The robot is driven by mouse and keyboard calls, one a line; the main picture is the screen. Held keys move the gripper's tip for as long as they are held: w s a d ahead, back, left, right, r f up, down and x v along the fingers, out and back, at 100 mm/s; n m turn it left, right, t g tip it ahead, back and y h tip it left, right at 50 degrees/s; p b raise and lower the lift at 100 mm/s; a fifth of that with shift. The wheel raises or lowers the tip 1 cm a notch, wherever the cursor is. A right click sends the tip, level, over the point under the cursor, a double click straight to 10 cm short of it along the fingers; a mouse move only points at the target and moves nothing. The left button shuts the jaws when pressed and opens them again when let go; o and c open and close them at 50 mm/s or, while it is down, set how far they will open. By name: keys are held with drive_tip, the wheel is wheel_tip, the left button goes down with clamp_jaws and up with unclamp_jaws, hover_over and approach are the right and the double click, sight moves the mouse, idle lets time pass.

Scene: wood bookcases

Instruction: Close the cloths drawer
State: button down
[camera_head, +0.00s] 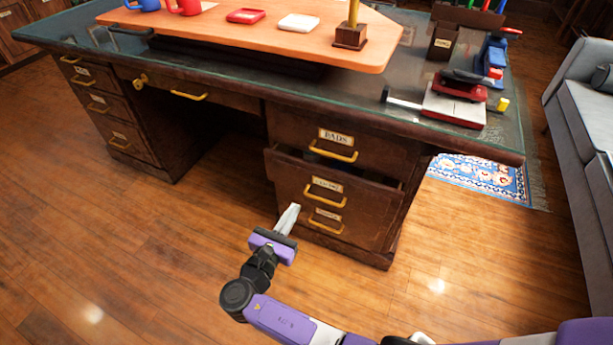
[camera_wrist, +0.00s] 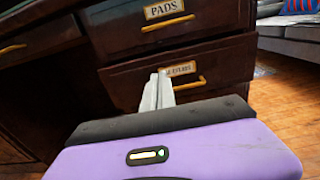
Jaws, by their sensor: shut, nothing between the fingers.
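The dark wood desk's right pedestal holds a column of labelled drawers. The middle drawer (camera_head: 335,196) stands partly open, its front sticking out below the PADS drawer (camera_head: 336,146). Its label looks like "CLOTHS" but is too small to read surely. It has a yellow handle (camera_head: 325,196) and also shows in the wrist view (camera_wrist: 215,72). My gripper (camera_head: 292,210) is shut and empty, in front of the left part of this drawer's front. In the wrist view my fingertips (camera_wrist: 161,75) overlap the front just left of the label; I cannot tell whether they touch.
Below is another closed drawer (camera_head: 325,224). The desktop (camera_head: 230,55) above carries a wooden board (camera_head: 280,38) with cups and trays. A grey sofa (camera_head: 585,100) stands at the right. The wooden floor (camera_head: 130,250) in front is clear.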

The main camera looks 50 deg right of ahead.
sight(318, 170)
drive_tip(key=b+x, duration=0.3)
drive_tip(key=x, duration=0.9)
drive_tip(key=shift+d+f, duration=0.15)
drive_tip(key=shift+d, duration=0.25)
drive_tip(key=shift+w+d+b, duration=0.25)
drive_tip(key=shift+d+b, duration=0.05)
drive_tip(key=shift+d, duration=0.3)
drive_tip(key=shift+d, duration=0.1)
